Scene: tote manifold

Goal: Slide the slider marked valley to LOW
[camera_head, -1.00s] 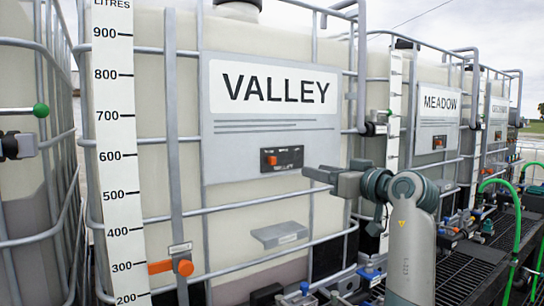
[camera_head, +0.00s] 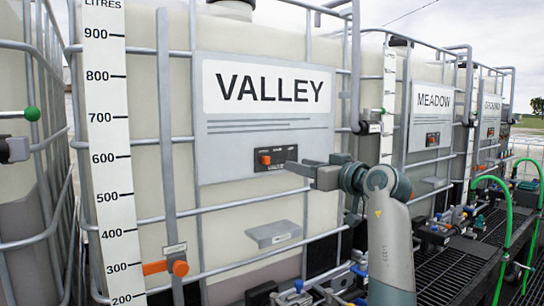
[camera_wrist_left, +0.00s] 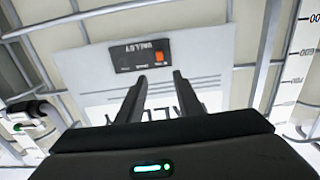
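The valley slider is a small black panel (camera_head: 285,157) on the grey VALLEY plate (camera_head: 225,166) of the nearest tank. Its orange-red knob (camera_head: 264,160) sits at the panel's left end in the head view. In the left wrist view the scene is upside down, with the panel (camera_wrist_left: 125,58) and knob (camera_wrist_left: 159,57) just beyond my fingertips. Its small lettering is too small to read surely. My left gripper (camera_head: 300,167) is open and empty, at the panel's right end in the head view; its fingers (camera_wrist_left: 159,77) stand apart. I cannot tell any contact. My right gripper is not in view.
Metal cage bars (camera_head: 170,140) cross the tank front. An orange handle (camera_head: 166,267) and a grey ledge (camera_head: 273,233) stick out below the plate. MEADOW (camera_head: 432,110) and other tanks stand to the right. Green hoses (camera_head: 505,215) lie at the right.

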